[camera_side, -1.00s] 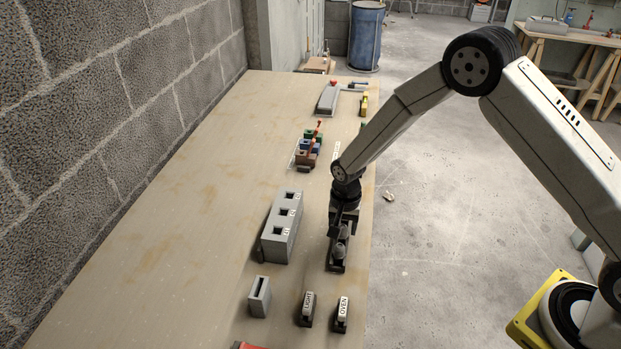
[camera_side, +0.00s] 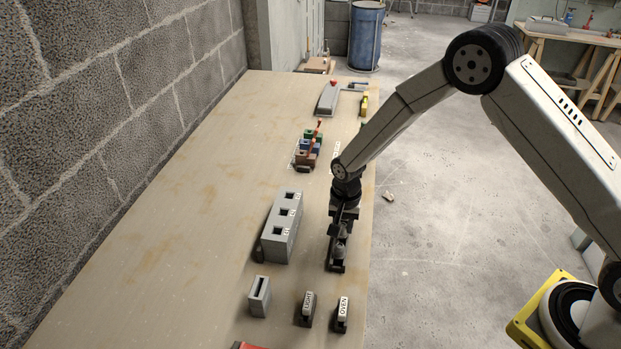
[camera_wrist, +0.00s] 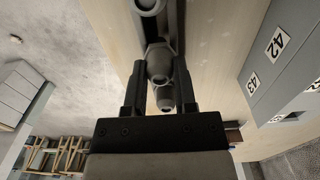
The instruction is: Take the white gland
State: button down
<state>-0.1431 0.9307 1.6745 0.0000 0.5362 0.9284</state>
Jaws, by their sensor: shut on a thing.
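My gripper (camera_side: 342,226) is over a dark narrow rack (camera_side: 336,268) near the right edge of the bench. In the wrist view my gripper (camera_wrist: 159,62) is shut on a pale grey-white gland (camera_wrist: 159,70), with one finger on each side of it. Another gland (camera_wrist: 148,5) shows ahead of it and one more (camera_wrist: 165,100) shows nearer the gripper body. In the side view a greyish gland (camera_side: 338,251) stands in the rack just in front of my fingers. The held gland is mostly hidden there, and I cannot tell whether it is clear of the rack.
A grey block with square holes (camera_side: 275,236) stands left of the rack; its labels show in the wrist view (camera_wrist: 278,42). A slotted grey block (camera_side: 259,297) and LIGHT (camera_side: 307,309) and OVEN (camera_side: 342,315) pieces are in front. The bench's left is clear.

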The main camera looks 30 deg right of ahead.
jog(key=shift+r, duration=0.85)
dwell(0.7)
jog(key=shift+r, duration=0.95)
